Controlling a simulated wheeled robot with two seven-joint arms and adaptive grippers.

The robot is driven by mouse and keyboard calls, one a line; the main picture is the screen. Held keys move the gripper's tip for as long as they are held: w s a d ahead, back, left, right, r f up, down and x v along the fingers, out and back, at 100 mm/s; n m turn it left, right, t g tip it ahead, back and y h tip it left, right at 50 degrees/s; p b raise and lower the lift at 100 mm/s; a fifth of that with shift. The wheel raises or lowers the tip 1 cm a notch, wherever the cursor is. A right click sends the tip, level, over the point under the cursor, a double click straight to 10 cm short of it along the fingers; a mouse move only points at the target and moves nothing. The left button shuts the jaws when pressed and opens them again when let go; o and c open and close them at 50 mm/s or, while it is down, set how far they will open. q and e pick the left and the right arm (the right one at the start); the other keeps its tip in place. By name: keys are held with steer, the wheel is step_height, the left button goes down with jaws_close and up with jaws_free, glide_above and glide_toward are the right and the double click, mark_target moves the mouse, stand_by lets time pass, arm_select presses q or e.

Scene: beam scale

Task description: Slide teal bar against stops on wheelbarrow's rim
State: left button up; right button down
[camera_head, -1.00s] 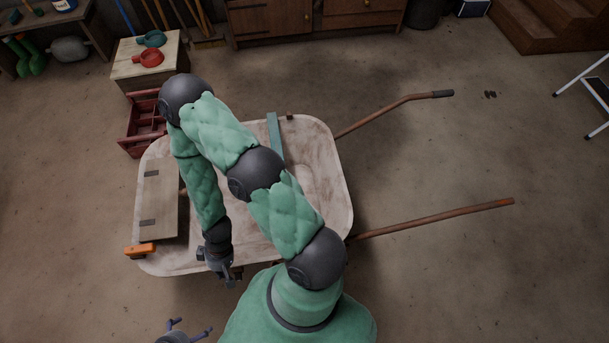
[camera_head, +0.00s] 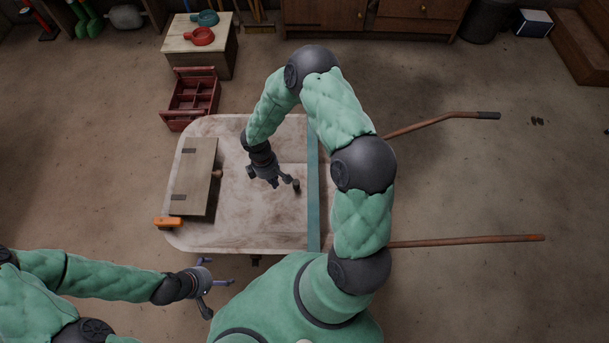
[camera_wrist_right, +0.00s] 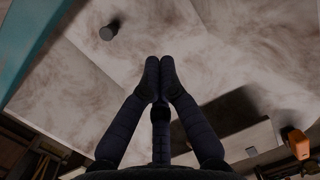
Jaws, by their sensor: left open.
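The teal bar (camera_head: 313,200) lies front to back across the wheelbarrow (camera_head: 245,225), right of its middle; my right arm hides part of it. It also shows at the upper left of the right wrist view (camera_wrist_right: 28,40). No stop touching the bar can be made out. A dark upright peg (camera_head: 296,186) stands left of the bar; it shows in the wrist view too (camera_wrist_right: 109,30). My right gripper (camera_head: 276,184) is over the tray, left of the bar and close to the peg, with fingertips together and empty. My left gripper (camera_head: 206,284) is open and empty, in front of the wheelbarrow.
A wooden board (camera_head: 194,178) with two dark strips and an orange object (camera_head: 168,223) lie at the tray's left side. A red toolbox (camera_head: 192,97) stands behind the left rear corner. Two handles (camera_head: 460,240) extend right.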

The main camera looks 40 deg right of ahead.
mark_target(313, 177)
steer(key=w+d+r+n+h, duration=0.1)
steer(key=w+d+r+h, duration=0.15)
steer(key=d, duration=0.25)
steer(key=s+d+f+b, duration=0.4)
steer(key=d+f, duration=0.1)
steer(key=f, duration=0.4)
steer(key=shift+s+d+f+b, duration=0.2)
steer(key=shift+s+b, duration=0.05)
steer(key=shift+b, duration=0.1)
steer(key=shift+y, duration=0.25)
steer(key=s+d, duration=0.3)
steer(key=shift+d, duration=0.25)
